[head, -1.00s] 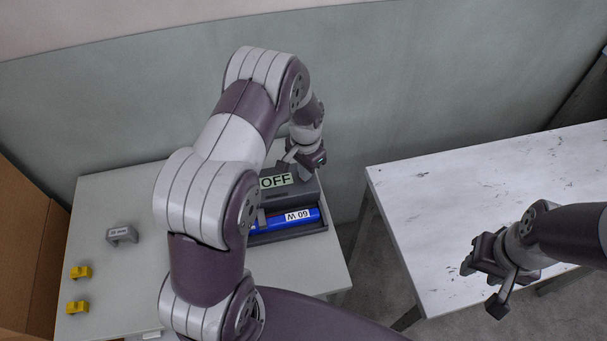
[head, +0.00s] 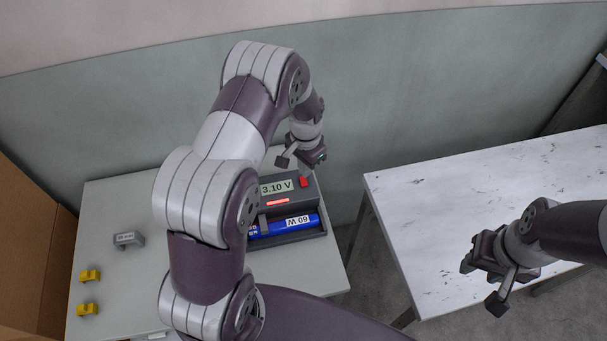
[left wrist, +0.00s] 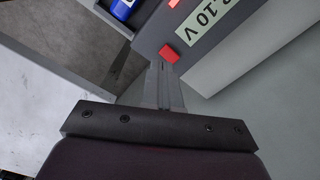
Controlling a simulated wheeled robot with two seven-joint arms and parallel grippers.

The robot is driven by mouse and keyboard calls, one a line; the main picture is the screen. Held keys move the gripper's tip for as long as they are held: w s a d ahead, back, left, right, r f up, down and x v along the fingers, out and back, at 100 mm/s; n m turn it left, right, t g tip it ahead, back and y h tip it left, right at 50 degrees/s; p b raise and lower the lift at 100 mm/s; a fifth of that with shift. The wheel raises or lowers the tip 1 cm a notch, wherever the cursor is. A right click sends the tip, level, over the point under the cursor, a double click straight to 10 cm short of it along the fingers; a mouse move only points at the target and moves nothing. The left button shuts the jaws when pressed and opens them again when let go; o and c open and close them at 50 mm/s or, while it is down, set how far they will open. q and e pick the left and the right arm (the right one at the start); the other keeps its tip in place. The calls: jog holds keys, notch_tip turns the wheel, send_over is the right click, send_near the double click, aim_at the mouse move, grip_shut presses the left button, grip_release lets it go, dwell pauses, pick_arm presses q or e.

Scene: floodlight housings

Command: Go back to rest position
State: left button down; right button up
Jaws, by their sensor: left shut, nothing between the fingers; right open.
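My left gripper (head: 301,160) is shut and empty, just above the back right of a dark grey tester box (head: 311,197). In the left wrist view its closed fingers (left wrist: 163,88) point at the red button (left wrist: 168,53), which also shows in the head view (head: 304,182). A gap between fingers and button shows in the head view. The tester display (head: 277,187) reads 3.10 V, and a red light (head: 277,202) is lit below it. A blue cylinder (head: 285,227) labelled 60 W lies in the tester's tray. My right gripper (head: 487,283) is open and empty over the white table's front left.
The tester stands on a grey table (head: 115,205) with a small grey bracket (head: 128,239) and two yellow blocks (head: 89,275) at its left. A marbled white table (head: 440,190) is at the right, with a floor gap between. A brown panel (head: 38,250) borders the left.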

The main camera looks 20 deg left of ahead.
pick_arm(q)
jog(key=shift+r, duration=0.45)
jog(key=s+d+r+n+t, duration=0.1)
jog(key=s+d+r+n, duration=0.3)
jog(key=s+r, duration=1)
jog(key=shift+s+d, duration=0.15)
jog(key=shift+s, duration=1.35)
